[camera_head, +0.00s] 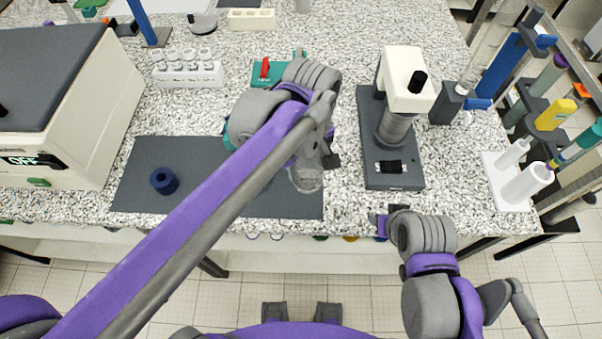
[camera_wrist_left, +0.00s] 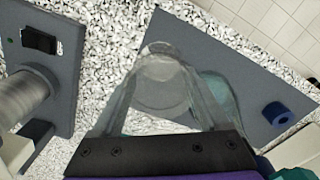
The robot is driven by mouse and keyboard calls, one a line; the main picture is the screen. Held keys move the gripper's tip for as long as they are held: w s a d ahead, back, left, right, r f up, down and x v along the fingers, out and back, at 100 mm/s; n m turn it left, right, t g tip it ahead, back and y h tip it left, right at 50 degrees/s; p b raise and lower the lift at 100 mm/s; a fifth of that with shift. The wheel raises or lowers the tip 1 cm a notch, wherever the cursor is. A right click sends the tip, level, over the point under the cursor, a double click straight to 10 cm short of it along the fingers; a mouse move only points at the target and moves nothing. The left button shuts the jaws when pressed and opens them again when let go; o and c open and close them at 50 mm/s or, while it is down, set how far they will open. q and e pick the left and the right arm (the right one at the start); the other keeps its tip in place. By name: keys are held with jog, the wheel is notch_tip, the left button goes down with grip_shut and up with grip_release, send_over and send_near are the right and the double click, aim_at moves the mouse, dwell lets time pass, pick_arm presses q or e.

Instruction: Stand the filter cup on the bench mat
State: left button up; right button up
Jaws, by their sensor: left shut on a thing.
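The filter cup appears to be the clear, see-through cup (camera_head: 306,178) below my left gripper (camera_head: 318,160) in the head view. In the left wrist view the clear cup (camera_wrist_left: 160,75) sits between the see-through fingers of my left gripper (camera_wrist_left: 162,95), which is shut on it. The dark grey bench mat (camera_head: 140,185) lies on the bench, and the cup shows over its right end. Whether the cup touches the mat cannot be told. My right gripper (camera_head: 385,225) is by the bench's front edge, its fingers too small to read.
A blue hollow cylinder (camera_head: 163,181) stands on the mat's left part. The sieve shaker (camera_head: 404,80) on its dark base is right of the mat. A white box-shaped device (camera_head: 110,95) is at left, a white rack of cups (camera_head: 188,76) behind. My left arm hides the mat's middle.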

aim_at(308, 179)
pick_arm(q)
jog(key=shift+f, duration=2.95)
pick_arm(e)
jog(key=shift+f, duration=0.2)
pick_arm(q)
jog(key=shift+f, duration=0.15)
pick_arm(e)
jog(key=shift+s+f, duration=0.1)
jog(key=shift+f, duration=0.05)
pick_arm(q)
jog(key=o, duration=1.3)
jog(key=shift+w+r, duration=0.1)
jog(key=shift+r, duration=0.2)
pick_arm(e)
jog(key=shift+r, duration=0.25)
pick_arm(q)
notch_tip(308, 179, up, 12)
jog(key=shift+p, duration=0.3)
pick_arm(e)
jog(key=shift+w+r, duration=0.25)
jog(key=shift+r, duration=0.25)
pick_arm(q)
jog(key=shift+f, duration=0.1)
